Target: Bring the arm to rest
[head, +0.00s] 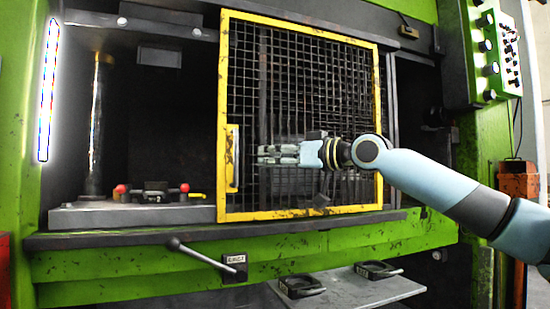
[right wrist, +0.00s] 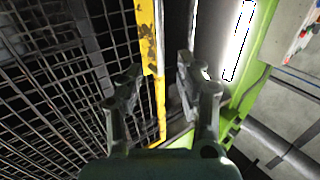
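My right arm (head: 440,182) reaches in from the right in the head view. Its gripper (head: 262,155) is in front of the yellow-framed mesh guard (head: 300,18), a little right of the guard's yellow handle (head: 232,158). In the right wrist view the two fingers of the right gripper (right wrist: 160,85) stand apart with nothing between them. The yellow frame edge (right wrist: 148,40) shows behind the gap; I cannot tell whether a finger touches the guard. My left gripper is not in view.
The green press (head: 110,262) surrounds the guard. A lever (head: 205,255) juts out below the ledge. A grey shelf (head: 350,290) with two black-handled pieces stands low in front. A control box (head: 487,50) is at upper right. The left press opening holds a metal column (head: 95,125).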

